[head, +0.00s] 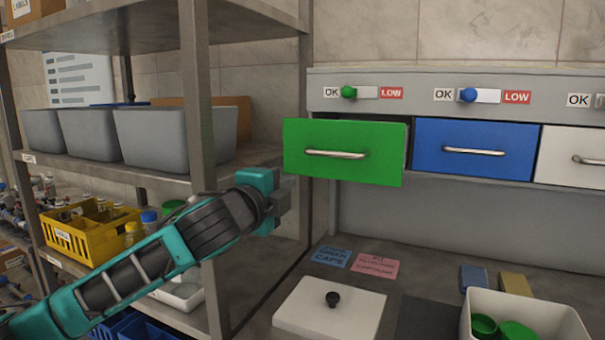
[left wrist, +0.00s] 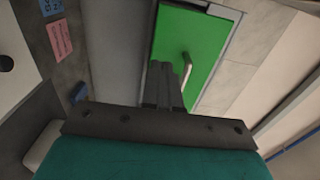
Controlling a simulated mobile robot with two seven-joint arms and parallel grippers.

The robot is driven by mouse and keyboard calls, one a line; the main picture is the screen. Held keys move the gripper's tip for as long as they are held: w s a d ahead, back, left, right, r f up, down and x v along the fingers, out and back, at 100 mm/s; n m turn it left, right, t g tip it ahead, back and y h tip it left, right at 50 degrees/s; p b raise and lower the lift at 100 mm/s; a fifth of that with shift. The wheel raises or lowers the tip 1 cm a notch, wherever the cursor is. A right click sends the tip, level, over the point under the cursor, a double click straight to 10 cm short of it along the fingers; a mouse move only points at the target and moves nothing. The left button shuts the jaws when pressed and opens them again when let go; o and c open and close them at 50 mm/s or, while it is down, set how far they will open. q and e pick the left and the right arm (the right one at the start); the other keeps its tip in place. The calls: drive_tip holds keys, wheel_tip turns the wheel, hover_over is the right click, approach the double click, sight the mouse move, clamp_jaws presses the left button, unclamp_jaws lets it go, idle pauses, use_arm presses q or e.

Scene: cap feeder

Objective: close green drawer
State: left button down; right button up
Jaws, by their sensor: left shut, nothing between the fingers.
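The green drawer (head: 343,170) sticks out of the feeder cabinet, its front standing forward of the blue drawer beside it. A dark gap shows along its right side. Its silver bar handle (head: 336,154) runs across the front. In the left wrist view the green drawer front (left wrist: 185,45) and handle (left wrist: 186,66) lie beyond the fingers. My left gripper (head: 284,193) is shut and empty, just left of the drawer front's lower left corner in the head view. It also shows shut in the left wrist view (left wrist: 170,80). I cannot tell whether it touches the drawer. My right gripper is not in view.
A blue drawer (head: 474,149) and a white drawer (head: 572,157) sit right of the green one. Sliders marked OK and LOW (head: 348,92) are above. Below lie a white lidded box (head: 330,309) and a bin with green caps (head: 545,312). A shelf post (head: 200,110) stands at left.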

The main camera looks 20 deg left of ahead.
sight(308, 171)
use_arm(q)
drive_tip(key=w, duration=0.7)
drive_tip(key=shift+w+d, duration=0.15)
drive_tip(key=shift+w, duration=0.05)
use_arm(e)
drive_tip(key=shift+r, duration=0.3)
use_arm(q)
drive_tip(key=shift+w+p, duration=0.15)
drive_tip(key=shift+p, duration=0.2)
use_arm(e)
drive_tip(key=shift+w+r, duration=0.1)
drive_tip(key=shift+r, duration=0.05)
